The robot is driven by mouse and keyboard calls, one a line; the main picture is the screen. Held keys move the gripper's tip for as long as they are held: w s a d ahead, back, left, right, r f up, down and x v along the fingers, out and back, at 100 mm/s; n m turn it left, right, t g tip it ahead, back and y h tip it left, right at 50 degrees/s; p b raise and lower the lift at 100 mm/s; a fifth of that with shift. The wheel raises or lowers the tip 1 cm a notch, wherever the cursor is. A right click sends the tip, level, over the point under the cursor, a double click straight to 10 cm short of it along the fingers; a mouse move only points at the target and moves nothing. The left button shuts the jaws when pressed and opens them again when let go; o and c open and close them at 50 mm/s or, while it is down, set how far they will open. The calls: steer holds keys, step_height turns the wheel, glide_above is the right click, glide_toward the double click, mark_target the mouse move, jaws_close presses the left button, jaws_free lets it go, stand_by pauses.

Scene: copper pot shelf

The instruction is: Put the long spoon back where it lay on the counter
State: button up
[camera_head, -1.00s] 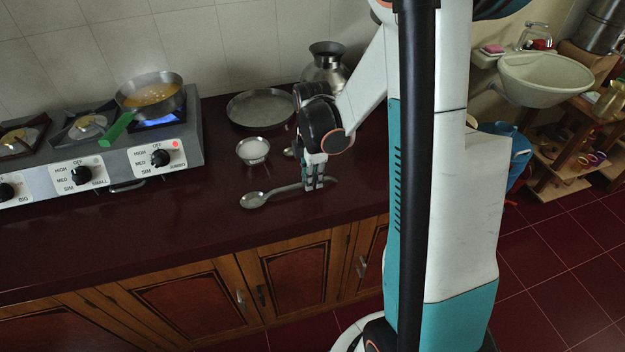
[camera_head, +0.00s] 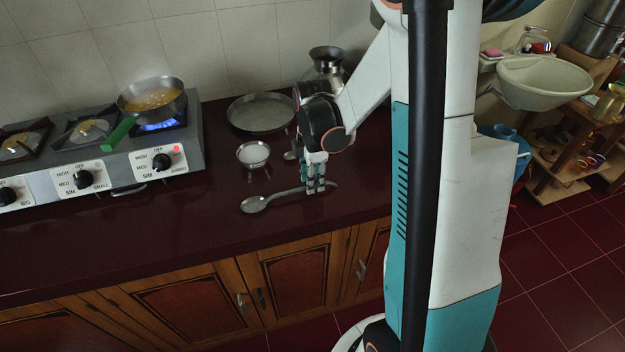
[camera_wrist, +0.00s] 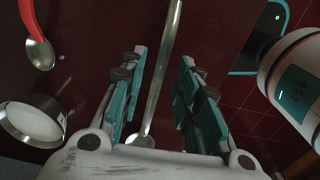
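The long metal spoon (camera_head: 256,204) lies on the dark red counter (camera_head: 200,220) near its front edge, bowl to the left and handle running right. My gripper (camera_head: 315,188) is low over the handle, pointing down. In the wrist view its two teal fingers (camera_wrist: 162,70) stand apart, with the spoon's handle (camera_wrist: 164,60) in the gap between them and a clear space on both sides. The spoon's bowl (camera_wrist: 140,141) shows partly at the bottom of the gap. The fingers hide a little of the handle in the head view.
A small steel bowl of white stuff (camera_head: 253,153) stands behind the spoon. A red-handled spoon (camera_wrist: 40,52) lies close by. A wide pan (camera_head: 261,112) and metal pot (camera_head: 327,66) stand at the back. A stove (camera_head: 120,165) with a green-handled pan (camera_head: 152,97) is left.

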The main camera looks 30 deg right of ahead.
step_height(320, 180, up, 12)
steer(key=p, duration=0.4)
steer(key=shift+a, duration=0.35)
steer(key=s+a+r+m+t+p, duration=0.2)
steer(key=a+r+m+t, duration=0.2)
steer(key=a+r+m, duration=0.5)
steer(key=s+a+r+m+t+b, duration=0.1)
steer(key=s+a+m, duration=0.1)
steer(key=s, duration=0.3)
steer(key=s+a+r+m+t+b, duration=0.1)
steer(key=s+a+m+t, duration=0.1)
steer(key=s+m, duration=0.2)
steer(key=shift+s, duration=1.1)
